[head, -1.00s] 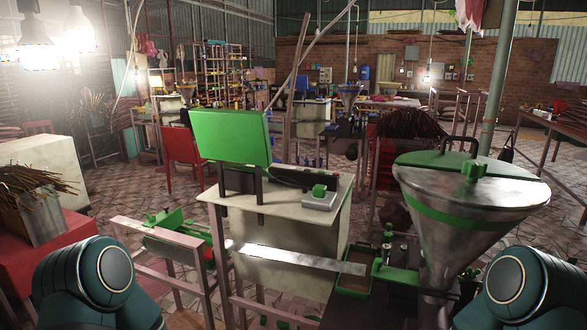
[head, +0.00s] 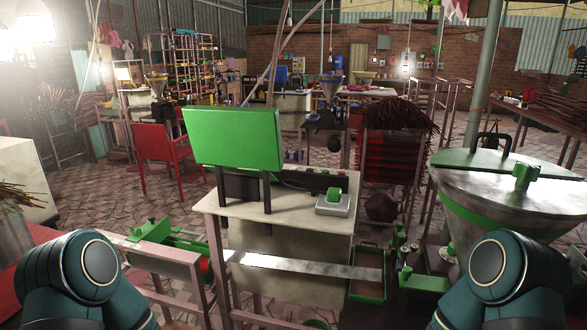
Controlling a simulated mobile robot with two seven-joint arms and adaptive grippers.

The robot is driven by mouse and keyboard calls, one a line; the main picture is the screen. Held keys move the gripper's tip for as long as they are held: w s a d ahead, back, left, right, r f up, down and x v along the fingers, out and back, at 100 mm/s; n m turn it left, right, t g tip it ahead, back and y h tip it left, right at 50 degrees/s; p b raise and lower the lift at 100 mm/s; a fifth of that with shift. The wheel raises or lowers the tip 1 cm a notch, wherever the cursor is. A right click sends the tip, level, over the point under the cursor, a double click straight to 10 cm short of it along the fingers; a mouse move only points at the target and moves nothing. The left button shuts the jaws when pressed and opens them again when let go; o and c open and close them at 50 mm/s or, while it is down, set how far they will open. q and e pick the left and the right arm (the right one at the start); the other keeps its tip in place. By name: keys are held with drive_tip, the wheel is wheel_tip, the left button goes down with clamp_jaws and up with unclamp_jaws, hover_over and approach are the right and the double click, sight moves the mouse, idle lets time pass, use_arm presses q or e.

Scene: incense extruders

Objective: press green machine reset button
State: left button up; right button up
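The green machine's slanted green panel (head: 233,138) stands on dark posts above a pale box-shaped cabinet top (head: 290,217), straight ahead of me. On the right part of that top sits a small light-grey box with a green button (head: 333,197). A dark control strip (head: 300,180) runs behind it, partly hidden by the panel; small details on it are too small to tell. Dark teal rounded parts of my two arms show at the lower left and lower right. Neither gripper is in view.
A large metal hopper with a green rim (head: 497,200) stands at the right. A long metal strip (head: 300,268) runs in front of the cabinet towards a green-edged tray (head: 368,272). A red chair (head: 165,155) is behind left. Tiled floor is open at the left back.

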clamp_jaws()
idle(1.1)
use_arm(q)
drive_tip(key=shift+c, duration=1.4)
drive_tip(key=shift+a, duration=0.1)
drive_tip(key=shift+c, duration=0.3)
